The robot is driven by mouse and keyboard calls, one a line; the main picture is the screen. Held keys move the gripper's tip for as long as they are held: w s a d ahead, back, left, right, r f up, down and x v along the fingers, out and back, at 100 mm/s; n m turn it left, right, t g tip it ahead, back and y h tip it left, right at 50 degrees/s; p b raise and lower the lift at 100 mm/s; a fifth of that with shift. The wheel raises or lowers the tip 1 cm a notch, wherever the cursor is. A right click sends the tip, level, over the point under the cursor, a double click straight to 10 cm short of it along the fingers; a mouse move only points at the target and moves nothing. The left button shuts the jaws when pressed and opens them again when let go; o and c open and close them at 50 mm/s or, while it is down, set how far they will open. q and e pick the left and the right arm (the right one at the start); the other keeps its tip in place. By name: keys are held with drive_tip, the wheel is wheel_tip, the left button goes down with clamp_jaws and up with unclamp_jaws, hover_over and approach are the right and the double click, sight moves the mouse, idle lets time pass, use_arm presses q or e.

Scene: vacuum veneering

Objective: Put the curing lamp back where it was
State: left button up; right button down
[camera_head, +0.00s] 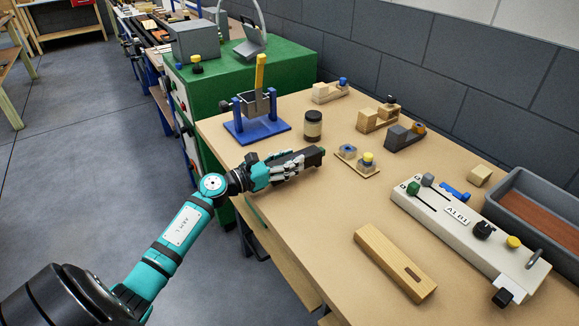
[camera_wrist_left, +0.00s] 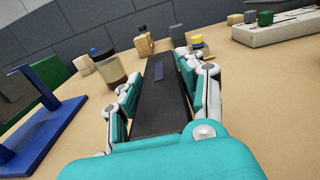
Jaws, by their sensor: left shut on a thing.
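My left gripper (camera_head: 287,168) is shut on a long black block-like body, which I take to be the curing lamp (camera_head: 313,157). It is low over the near-left part of the table, and I cannot tell whether it touches the top. In the left wrist view the lamp (camera_wrist_left: 160,110) lies lengthwise between the fingers of the gripper (camera_wrist_left: 162,100), its far end pointing away. A purple-dark strip shows on its upper face. My right gripper is not in view.
A blue stand (camera_head: 258,125) and a dark-lidded jar (camera_head: 313,125) stand behind the gripper. A small plate with knobs (camera_head: 357,160) is right of the lamp. A wooden block (camera_head: 395,262), white panel (camera_head: 465,235) and grey tray (camera_head: 535,195) are farther right. The table middle is clear.

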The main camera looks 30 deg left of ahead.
use_arm(q)
drive_tip(key=shift+f, duration=0.95)
drive_tip(key=shift+f, duration=0.2)
drive_tip(key=o, duration=1.3)
